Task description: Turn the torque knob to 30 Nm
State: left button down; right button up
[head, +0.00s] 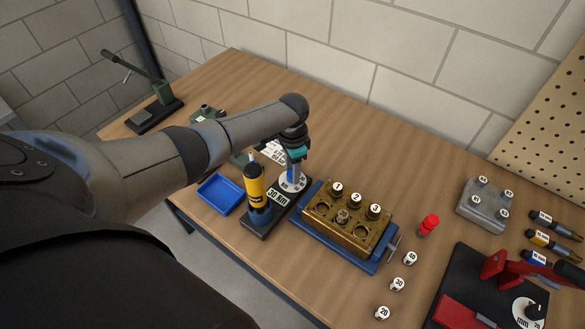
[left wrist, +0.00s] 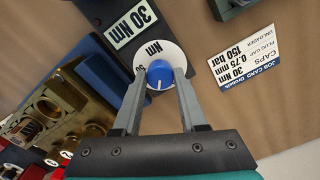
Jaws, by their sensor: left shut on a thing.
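The torque knob is a blue knob (left wrist: 159,75) with a white pointer line, on a white dial (left wrist: 172,55) marked Nm. The dial (head: 292,182) also shows in the head view, on a dark base beside a yellow and black driver (head: 256,190). My left gripper (left wrist: 158,84) points down at the dial, with its two fingers on either side of the blue knob, shut on it. A label reading 30 Nm (left wrist: 131,23) is on the base. Most dial numbers are hidden or too small to read. My right gripper is not in view.
A brass block (head: 347,217) with numbered caps sits in a blue vise right of the dial. A blue tray (head: 221,194) is on the left. A job card (left wrist: 247,62) lies near the dial. A red bottle (head: 429,224) and loose caps (head: 397,284) stand to the right.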

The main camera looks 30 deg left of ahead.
pick_arm(q)
jog(key=shift+c, duration=2.2)
grip_release()
jog(key=shift+r, duration=0.1)
notch_tip(320, 180, up, 15)
jog(key=p, duration=0.1)
jog(key=shift+p, duration=0.4)
